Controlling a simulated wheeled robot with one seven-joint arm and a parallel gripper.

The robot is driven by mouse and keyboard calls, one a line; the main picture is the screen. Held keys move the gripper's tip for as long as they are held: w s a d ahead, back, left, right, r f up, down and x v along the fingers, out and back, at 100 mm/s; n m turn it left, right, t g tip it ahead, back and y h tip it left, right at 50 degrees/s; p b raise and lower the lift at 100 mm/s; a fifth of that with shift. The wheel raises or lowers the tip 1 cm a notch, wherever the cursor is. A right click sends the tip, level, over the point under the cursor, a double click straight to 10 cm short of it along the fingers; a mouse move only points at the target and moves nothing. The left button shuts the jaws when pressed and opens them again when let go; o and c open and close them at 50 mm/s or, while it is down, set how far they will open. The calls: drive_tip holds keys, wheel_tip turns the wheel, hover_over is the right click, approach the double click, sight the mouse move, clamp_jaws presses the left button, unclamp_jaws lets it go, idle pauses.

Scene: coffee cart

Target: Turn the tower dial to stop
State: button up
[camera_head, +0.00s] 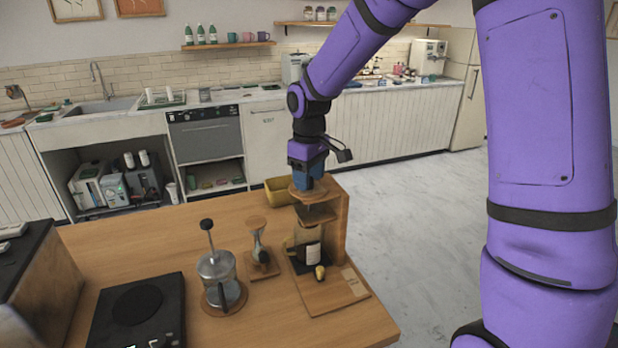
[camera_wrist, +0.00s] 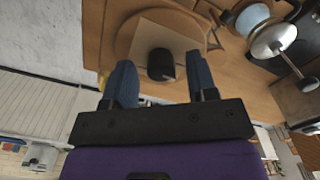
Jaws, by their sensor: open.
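The wooden tower (camera_head: 337,222) stands near the right edge of the wooden counter, with a round wooden top (camera_head: 293,192) and a dark bottle-like vessel with a pale label (camera_head: 312,253) inside. My gripper (camera_head: 309,182) points down over the tower's top. In the wrist view my gripper (camera_wrist: 160,74) has its blue fingers apart, one on each side of a short black knob (camera_wrist: 161,64). The knob sits on a pale square within a round wooden disc (camera_wrist: 130,38). I cannot read any dial marks or tell whether the fingers touch the knob. A small yellow part (camera_head: 320,272) shows low on the tower.
A French press (camera_head: 216,277) and an hourglass-shaped glass piece on a wooden base (camera_head: 259,256) stand left of the tower. A yellow bin (camera_head: 279,190) is behind it. A black hot plate (camera_head: 137,306) lies at the front left. Open floor lies to the right.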

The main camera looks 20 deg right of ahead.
wheel_tip(320, 180, up, 10)
drive_tip(key=shift+r, duration=0.15)
idle(0.3)
drive_tip(key=s+d+r+m+t, duration=0.1)
drive_tip(key=s+d+r+m, duration=0.15)
drive_tip(key=s, duration=0.45)
drive_tip(key=s+d+r+m+t, duration=0.1)
drive_tip(key=s+r+t, duration=0.1)
drive_tip(key=s+r, duration=0.35)
drive_tip(key=s+d+f+m+t, duration=0.1)
drive_tip(key=s, duration=0.7)
drive_tip(key=s+d+f+m+t, duration=0.1)
drive_tip(key=s+d+m, duration=0.1)
drive_tip(key=s, duration=0.6)
drive_tip(key=shift+s, duration=0.35)
